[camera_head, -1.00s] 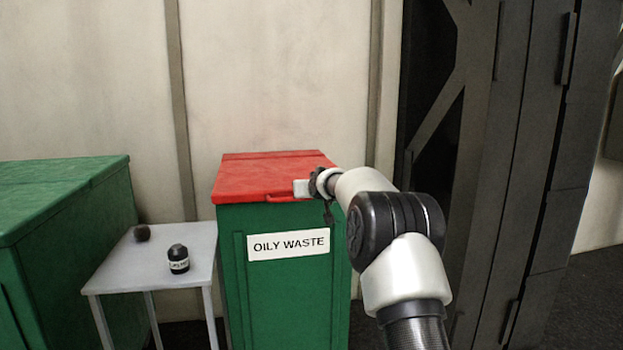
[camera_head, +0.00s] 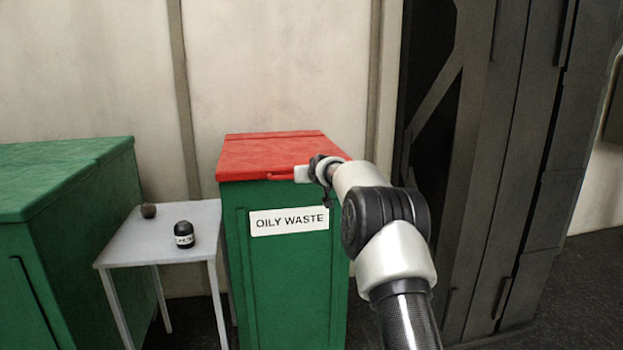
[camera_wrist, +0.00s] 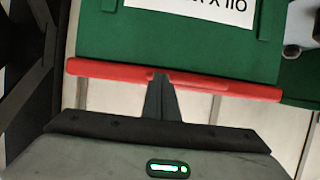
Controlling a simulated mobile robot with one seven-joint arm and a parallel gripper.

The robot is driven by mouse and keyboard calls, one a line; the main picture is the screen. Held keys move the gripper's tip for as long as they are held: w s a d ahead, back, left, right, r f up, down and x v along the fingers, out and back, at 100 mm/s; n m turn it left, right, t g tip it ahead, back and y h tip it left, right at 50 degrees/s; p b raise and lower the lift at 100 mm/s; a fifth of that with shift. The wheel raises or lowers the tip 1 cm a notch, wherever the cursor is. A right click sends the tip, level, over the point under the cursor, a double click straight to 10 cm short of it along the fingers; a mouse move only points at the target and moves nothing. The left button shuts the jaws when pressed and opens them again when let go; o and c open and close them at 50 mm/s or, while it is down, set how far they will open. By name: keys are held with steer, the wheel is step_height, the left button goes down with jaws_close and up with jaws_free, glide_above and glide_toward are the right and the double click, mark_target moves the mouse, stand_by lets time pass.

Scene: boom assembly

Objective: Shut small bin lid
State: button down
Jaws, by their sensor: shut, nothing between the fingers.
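The small bin is the green one labelled OILY WASTE (camera_head: 285,265). Its red lid (camera_head: 265,155) lies flat across the top, with a red handle bar (camera_head: 282,178) at the front edge. My gripper (camera_head: 320,172) is at the lid's front right corner, beside the handle. In the wrist view my gripper (camera_wrist: 162,82) is shut with nothing between its fingers. The fingertips overlap the red front edge of the lid (camera_wrist: 105,71) there. I cannot tell whether they touch it. My wrist hides part of the lid's right front corner in the head view.
A larger green bin (camera_head: 60,185) stands at the left. A pale wall stands behind. Dark panels (camera_head: 490,180) rise at the right.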

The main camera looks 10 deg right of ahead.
step_height(320, 180, up, 4)
steer(key=p, duration=0.2)
steer(key=s+f+b, duration=0.2)
steer(key=s+f, duration=0.3)
steer(key=s, duration=0.5)
steer(key=s+a+r+n+g, duration=0.1)
steer(key=s+a+r+g, duration=0.15)
steer(key=s, duration=0.95)
steer(key=s+a+r+g, duration=0.2)
steer(key=s+a+r, duration=0.15)
steer(key=s, duration=0.95)
steer(key=s+f+m+g+p, duration=0.1)
steer(key=s+f+g, duration=0.15)
steer(key=s, duration=1.15)
steer(key=s+f+g+p, duration=0.1)
steer(key=s+f, duration=0.2)
steer(key=s, duration=1.2)
step_height(320, 180, up, 22)
steer(key=p, duration=2.1)
steer(key=shift+w+d, duration=0.35)
steer(key=shift+f, duration=0.1)
